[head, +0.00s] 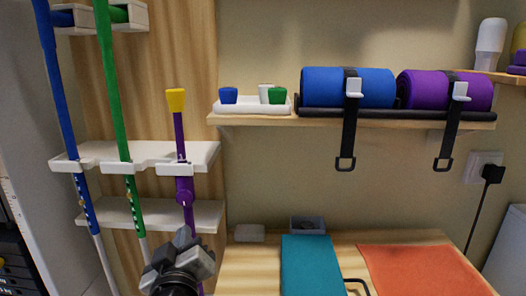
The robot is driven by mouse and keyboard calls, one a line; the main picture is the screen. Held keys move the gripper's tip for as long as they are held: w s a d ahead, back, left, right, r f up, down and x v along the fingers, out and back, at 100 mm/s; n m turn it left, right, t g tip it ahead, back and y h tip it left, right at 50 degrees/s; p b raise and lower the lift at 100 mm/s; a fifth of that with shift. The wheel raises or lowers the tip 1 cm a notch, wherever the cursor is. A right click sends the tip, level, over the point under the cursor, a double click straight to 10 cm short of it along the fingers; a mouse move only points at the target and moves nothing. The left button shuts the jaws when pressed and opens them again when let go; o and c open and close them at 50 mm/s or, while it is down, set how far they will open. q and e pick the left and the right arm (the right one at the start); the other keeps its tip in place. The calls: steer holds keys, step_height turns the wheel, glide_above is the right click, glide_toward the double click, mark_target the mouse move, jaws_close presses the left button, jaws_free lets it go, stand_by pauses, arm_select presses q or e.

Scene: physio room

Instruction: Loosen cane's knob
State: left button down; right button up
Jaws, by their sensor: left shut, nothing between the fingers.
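A purple cane (179,137) with a yellow top (176,100) stands upright in the white wall rack at the left. A round purple knob (184,197) sits on its shaft below the upper rack shelf. My left gripper (184,237) is shut and empty. In the head view it shows just below the knob and covers the lower part of the purple cane. I cannot tell whether it touches the cane. A blue cane (58,97) and a green cane (113,97) stand in the same rack, further left. My right gripper is out of view.
The rack's white shelves (207,157) surround the canes. A wooden wall shelf (400,122) holds blue (325,88) and purple rolls (420,90) with hanging black straps. Below, a wooden table (240,270) carries a teal item (308,268) and an orange mat (420,272).

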mark_target(184, 198)
arm_select(q)
steer(key=w, duration=0.2)
steer(key=w+b, duration=0.1)
steer(key=w, duration=0.1)
steer(key=w+a, duration=0.1)
steer(key=w, duration=0.1)
steer(key=shift+w+a, duration=0.1)
steer(key=shift+w, duration=0.15)
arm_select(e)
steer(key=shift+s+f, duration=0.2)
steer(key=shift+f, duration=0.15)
arm_select(q)
steer(key=shift+r, duration=0.5)
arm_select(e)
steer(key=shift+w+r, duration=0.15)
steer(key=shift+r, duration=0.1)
